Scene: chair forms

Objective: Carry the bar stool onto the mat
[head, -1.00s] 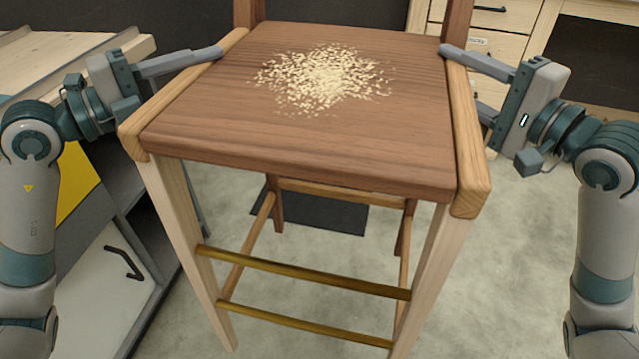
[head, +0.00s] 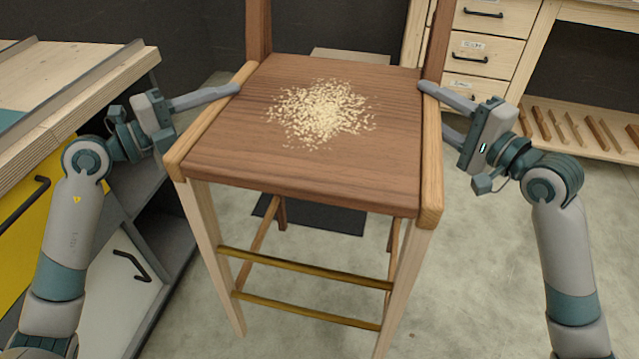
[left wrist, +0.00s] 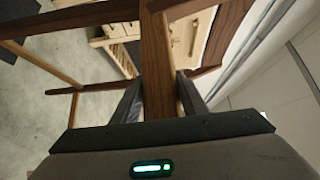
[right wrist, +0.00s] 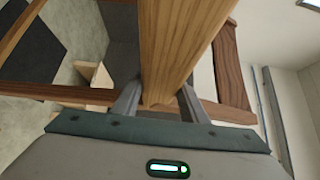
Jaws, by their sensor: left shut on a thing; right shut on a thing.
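The bar stool (head: 300,175) has a brown wooden seat, pale front legs and brass-coloured footrest bars. It stands upright in front of me between my arms. My left gripper (head: 228,93) is shut on the left side rail of the seat. My right gripper (head: 432,100) is shut on the right side rail. The wrist views show the fingers around wooden rails (left wrist: 157,60) (right wrist: 180,50). A dark mat (head: 335,218) lies on the floor, seen beneath the seat between the legs and partly hidden. I cannot tell whether the legs touch the floor.
Pale wood shavings (head: 322,113) lie on the seat. A workbench (head: 95,95) with a yellow drawer stands close at the left. A drawer cabinet (head: 485,48) and a low slatted shelf (head: 580,130) are at the back right. The floor (head: 480,290) at the right is clear.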

